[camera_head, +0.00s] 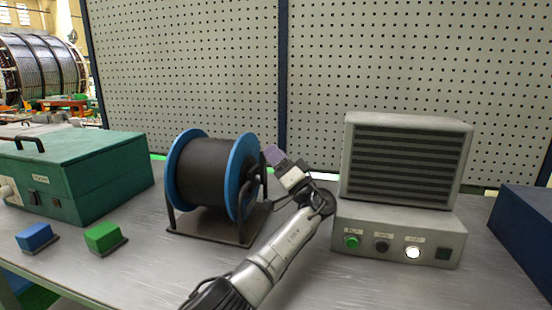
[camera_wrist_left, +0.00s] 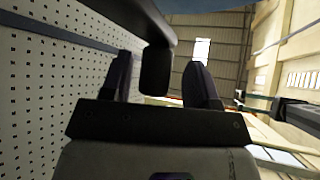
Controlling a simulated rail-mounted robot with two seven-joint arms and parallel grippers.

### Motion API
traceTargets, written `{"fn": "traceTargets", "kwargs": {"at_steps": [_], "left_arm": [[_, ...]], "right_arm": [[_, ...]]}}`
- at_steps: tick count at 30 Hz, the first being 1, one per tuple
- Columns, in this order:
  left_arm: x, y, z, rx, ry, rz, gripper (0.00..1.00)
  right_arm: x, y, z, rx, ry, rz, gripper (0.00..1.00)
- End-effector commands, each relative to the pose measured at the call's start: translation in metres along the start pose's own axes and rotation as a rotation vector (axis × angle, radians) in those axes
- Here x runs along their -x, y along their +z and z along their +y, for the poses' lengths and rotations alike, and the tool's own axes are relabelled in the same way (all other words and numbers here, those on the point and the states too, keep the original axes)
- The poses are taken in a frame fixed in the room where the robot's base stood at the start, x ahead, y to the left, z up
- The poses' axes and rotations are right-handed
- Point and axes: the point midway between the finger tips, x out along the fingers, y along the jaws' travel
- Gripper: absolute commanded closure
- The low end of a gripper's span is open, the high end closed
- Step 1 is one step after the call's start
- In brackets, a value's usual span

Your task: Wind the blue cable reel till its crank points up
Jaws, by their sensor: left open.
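The blue cable reel (camera_head: 242,178) stands on a dark frame on the bench, with black cable wound between its blue flanges. Its crank is on the right side and is largely hidden by my left gripper (camera_head: 274,157) in the head view. In the left wrist view, a dark crank handle (camera_wrist_left: 156,70) hangs from a dark arm at the top, between the two fingers of my left gripper (camera_wrist_left: 160,78). The fingers are open, with gaps visible on both sides of the handle. I cannot tell the crank's exact angle. My right gripper is not in view.
A grey unit with a vented top (camera_head: 400,165) and a lit white button stands right of my left arm. A green case (camera_head: 80,175), a blue block (camera_head: 36,237) and a green block (camera_head: 103,236) are at left. A perforated panel (camera_head: 190,60) stands behind.

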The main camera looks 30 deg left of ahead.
Motion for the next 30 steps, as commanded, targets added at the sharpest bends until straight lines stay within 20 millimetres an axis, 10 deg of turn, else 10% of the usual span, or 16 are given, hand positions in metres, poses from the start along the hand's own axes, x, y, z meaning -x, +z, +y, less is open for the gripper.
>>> {"fn": "traceTargets", "kwargs": {"at_steps": [5, 18, 30], "left_arm": [[-0.026, -0.027, -0.019, 0.002, -0.003, 0.001, 0.45], [0.013, -0.100, -0.064, 0.003, -0.001, 0.001, 0.45], [0.028, -0.126, -0.081, 0.001, -0.001, 0.000, 0.45]], "right_arm": [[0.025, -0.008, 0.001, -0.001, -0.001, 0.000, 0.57], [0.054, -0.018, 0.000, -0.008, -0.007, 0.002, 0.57], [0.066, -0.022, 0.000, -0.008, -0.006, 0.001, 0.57]]}}
